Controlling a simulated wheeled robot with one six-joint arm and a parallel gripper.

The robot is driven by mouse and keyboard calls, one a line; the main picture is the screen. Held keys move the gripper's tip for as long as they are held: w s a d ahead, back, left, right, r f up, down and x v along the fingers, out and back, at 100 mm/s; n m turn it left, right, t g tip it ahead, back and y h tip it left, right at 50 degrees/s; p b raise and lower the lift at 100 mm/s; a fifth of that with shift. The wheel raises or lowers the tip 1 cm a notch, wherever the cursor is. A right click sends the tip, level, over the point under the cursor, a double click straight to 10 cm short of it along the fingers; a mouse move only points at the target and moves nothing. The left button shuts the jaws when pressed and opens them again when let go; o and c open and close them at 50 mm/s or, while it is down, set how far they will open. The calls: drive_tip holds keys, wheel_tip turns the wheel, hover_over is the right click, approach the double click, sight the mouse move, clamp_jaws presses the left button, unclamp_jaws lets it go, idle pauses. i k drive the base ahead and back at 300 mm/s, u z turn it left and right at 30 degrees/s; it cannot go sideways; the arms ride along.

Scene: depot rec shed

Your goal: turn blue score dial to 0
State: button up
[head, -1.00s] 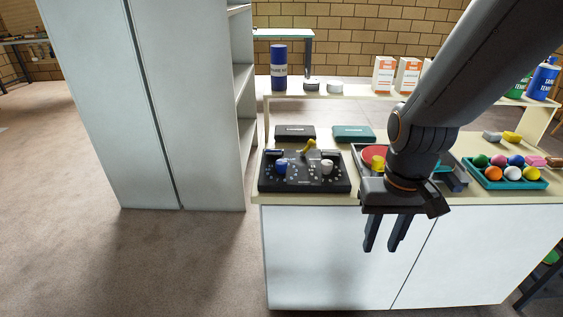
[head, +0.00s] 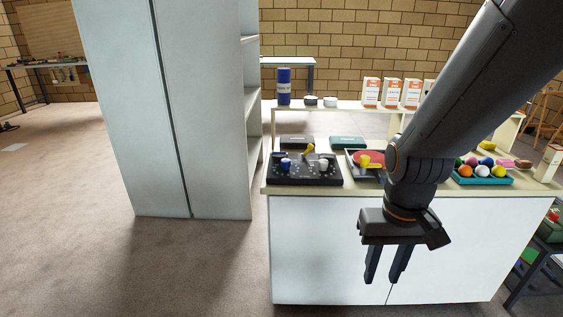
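The black score unit (head: 306,177) lies on the cream counter top, near its left end. The blue score dial (head: 286,164) is on the left side of this unit. A white dial (head: 323,164) is on its right, and a yellow lever (head: 308,150) stands at the back between them. The dial's numbers are too small to read. My gripper (head: 385,277) hangs in front of the white cabinet front, to the right of the unit and below counter level. Its two fingers point down, apart and with nothing between them.
A tray with a red paddle (head: 369,158) lies right of the unit, partly behind my arm. Farther right is a teal tray (head: 484,181) of coloured balls. A tall grey cabinet (head: 165,110) stands at the left. Open carpet (head: 70,235) lies front left.

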sight(285, 163)
drive_tip(key=u, duration=0.15)
drive_tip(key=i, duration=1.25)
drive_tip(key=z, duration=0.65)
